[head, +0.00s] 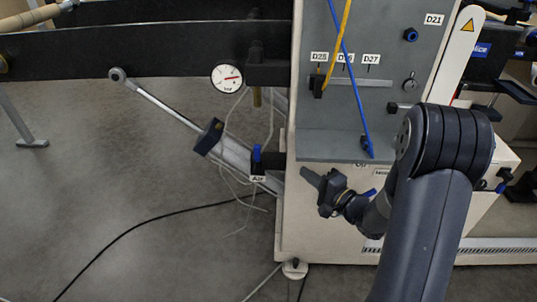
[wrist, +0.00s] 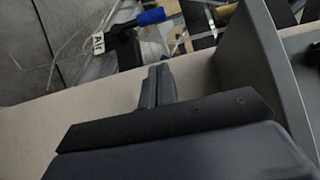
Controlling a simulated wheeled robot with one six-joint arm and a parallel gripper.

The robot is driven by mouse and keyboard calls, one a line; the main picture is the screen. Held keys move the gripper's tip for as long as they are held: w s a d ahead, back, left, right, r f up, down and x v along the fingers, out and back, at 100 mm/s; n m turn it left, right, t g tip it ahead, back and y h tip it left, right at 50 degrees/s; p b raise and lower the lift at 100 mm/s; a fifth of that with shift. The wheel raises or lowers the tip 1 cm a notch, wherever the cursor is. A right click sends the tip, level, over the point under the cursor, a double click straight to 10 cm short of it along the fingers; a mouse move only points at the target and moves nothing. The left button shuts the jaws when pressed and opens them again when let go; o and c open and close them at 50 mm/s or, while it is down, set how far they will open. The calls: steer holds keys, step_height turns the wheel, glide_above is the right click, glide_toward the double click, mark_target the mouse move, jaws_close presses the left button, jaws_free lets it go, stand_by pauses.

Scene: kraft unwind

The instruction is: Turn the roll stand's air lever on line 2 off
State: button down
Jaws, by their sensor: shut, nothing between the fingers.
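The air lever (head: 257,155) is a small blue handle on a dark valve, above a white label reading "Air" (head: 258,178), at the left edge of the roll stand. In the head view the handle stands upright. In the wrist view the blue lever (wrist: 151,17) shows at the top, beside the Air label (wrist: 98,42). My gripper (head: 308,175) is right of the lever and apart from it, in front of the cream cabinet. In the wrist view its fingers (wrist: 159,72) are together with nothing between them, pointing up just below the lever.
A round pressure gauge (head: 228,78) hangs above and left of the lever. A slanted cylinder (head: 180,120) and loose pale hoses lie left of it. The grey panel (head: 345,145) with blue and yellow rods juts out above my gripper. Floor at left is mostly open.

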mark_target(258, 159)
steer(key=s+a+b+x, duration=0.2)
steer(key=b+x, duration=0.1)
steer(key=x, duration=0.9)
steer(key=shift+w+a, duration=0.3)
steer(key=shift+a, duration=0.05)
steer(key=shift+r, duration=0.1)
